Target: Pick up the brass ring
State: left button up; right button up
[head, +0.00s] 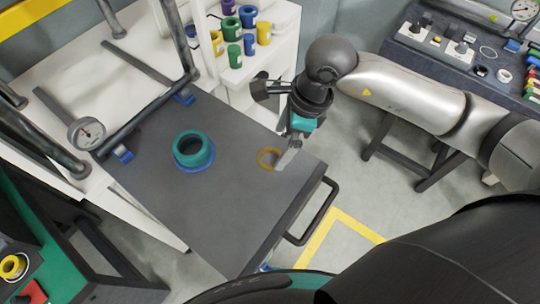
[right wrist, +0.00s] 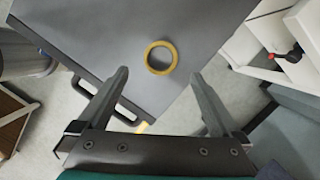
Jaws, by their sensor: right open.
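The brass ring (head: 260,158) lies flat on the dark grey top of a cart (head: 225,215), close to its right edge. My right gripper (head: 287,158) is right beside it in the head view, its fingers pointing down and partly covering the ring's right side. In the right wrist view the ring (right wrist: 160,71) shows whole, just beyond the tips of my right gripper (right wrist: 160,78). The jaws are wide apart with nothing between them. My left gripper is not in view.
A teal ring on a blue ring (head: 193,163) stands mid-cart. Colored cylinders (head: 232,30) stand on a white shelf behind.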

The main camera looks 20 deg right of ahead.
aim_at(268, 160)
jog(key=x, duration=0.5)
jog(key=shift+w+a+f, duration=0.1)
jog(key=shift+a, duration=0.2)
jog(key=c, duration=1.5)
